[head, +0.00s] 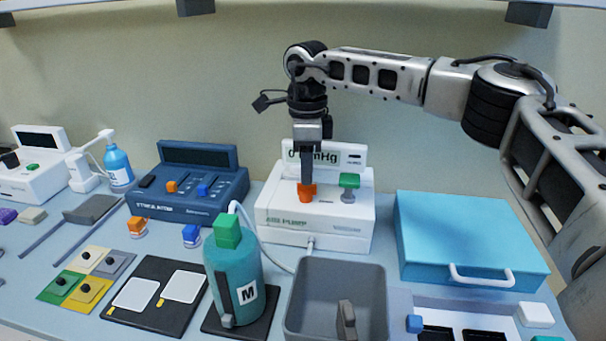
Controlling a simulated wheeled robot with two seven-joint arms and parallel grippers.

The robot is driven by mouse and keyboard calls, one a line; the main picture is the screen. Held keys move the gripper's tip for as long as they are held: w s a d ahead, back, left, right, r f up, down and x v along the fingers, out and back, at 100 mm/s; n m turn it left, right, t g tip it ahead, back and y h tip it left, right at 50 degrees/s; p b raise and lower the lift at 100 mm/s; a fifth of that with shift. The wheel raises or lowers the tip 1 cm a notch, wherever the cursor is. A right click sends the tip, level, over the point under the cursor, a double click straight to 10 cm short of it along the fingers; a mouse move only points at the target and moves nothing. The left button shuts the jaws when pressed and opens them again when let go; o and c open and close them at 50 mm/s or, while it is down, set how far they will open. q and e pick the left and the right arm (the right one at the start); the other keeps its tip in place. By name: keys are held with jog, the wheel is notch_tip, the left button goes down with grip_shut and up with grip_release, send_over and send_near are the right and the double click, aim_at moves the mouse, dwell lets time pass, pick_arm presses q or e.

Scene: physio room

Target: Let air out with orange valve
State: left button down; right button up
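The orange valve (307,192) is a small knob on top of the white pump unit (318,228), left of a green knob (349,181). My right gripper (307,180) points straight down at the orange valve, its fingers reaching the top of the knob. The fingers look close together and overlap in this view, so whether they grip the valve cannot be told. A teal cylinder marked M (232,278) stands upright in front of the pump, with a pale hose running behind it. My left gripper is out of view.
A grey bin (370,280) stands in front of the pump. A light blue case (470,232) with a white handle is to the right. A dark blue stimulator box (205,205) is to the left. Pads and electrodes lie at the front left.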

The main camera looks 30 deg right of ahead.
aim_at(307, 191)
jog(key=shift+f, duration=1.75)
jog(key=c, duration=0.6)
jog(key=shift+c, duration=0.2)
jog(key=shift+n+p, duration=0.3)
jog(key=n, duration=0.2)
jog(key=shift+w+n+p, duration=0.1)
jog(key=shift+n+p, duration=0.2)
jog(key=shift+p, duration=0.05)
jog(key=n, duration=0.4)
jog(key=shift+n+p, duration=0.3)
jog(key=n, duration=0.4)
jog(key=shift+n, duration=2.1)
